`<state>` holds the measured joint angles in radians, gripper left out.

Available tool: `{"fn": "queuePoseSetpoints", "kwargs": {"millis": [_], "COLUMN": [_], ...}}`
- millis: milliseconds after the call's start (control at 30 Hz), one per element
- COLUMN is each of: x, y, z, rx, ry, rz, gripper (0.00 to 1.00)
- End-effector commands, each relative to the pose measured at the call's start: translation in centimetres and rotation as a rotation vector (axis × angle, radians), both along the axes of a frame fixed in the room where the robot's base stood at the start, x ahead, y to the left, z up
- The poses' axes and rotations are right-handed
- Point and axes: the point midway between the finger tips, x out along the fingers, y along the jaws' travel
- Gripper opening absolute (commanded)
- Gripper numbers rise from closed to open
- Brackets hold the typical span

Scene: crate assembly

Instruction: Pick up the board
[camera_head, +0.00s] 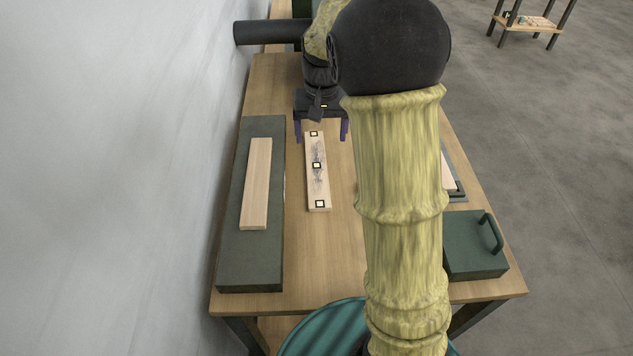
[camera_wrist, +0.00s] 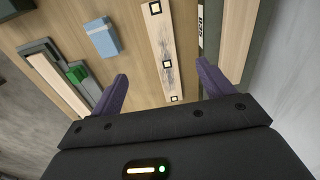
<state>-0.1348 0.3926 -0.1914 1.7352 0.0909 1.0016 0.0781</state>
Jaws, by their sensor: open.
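A pale wooden board (camera_head: 318,185) with several black-and-white square markers and a dark printed pattern lies flat on the wooden table. It also shows in the wrist view (camera_wrist: 157,38), ahead of and between my fingers. My gripper (camera_head: 321,138) is open and empty, with its purple fingers spread to either side of the board's far end in the head view. In the wrist view my gripper (camera_wrist: 163,69) appears apart from the board; the exact height is unclear. A second, plain board (camera_head: 257,180) lies on a dark green slab at the left.
The dark green slab (camera_head: 233,262) runs along the table's wall side. A green lidded box with a handle (camera_head: 472,262) stands at the near right. The wrist view shows a light blue box (camera_wrist: 102,38) and a small green block (camera_wrist: 77,74). My arm hides part of the table (camera_head: 310,285).

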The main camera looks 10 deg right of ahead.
Motion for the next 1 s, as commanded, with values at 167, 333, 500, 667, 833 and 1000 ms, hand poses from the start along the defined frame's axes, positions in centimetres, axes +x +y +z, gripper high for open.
{"fn": "queuePoseSetpoints", "kwargs": {"millis": [167, 333, 500, 667, 833, 1000], "x": [1.7, 1.7, 1.6, 1.6, 1.6, 1.6], "y": [0.2, 0.2, 0.2, 0.2, 0.2, 0.2], "z": [-1.0, -0.8, -0.9, -2.5, -5.4, -8.5], "rx": [-0.003, -0.003, -0.003, -0.003, -0.003, -0.003], "ry": [0.021, 0.022, 0.022, 0.025, 0.026, 0.026], "rz": [-0.011, -0.012, -0.011, -0.011, -0.012, -0.011], "gripper": [0.80, 0.80, 0.80, 0.80, 0.80, 0.80]}}
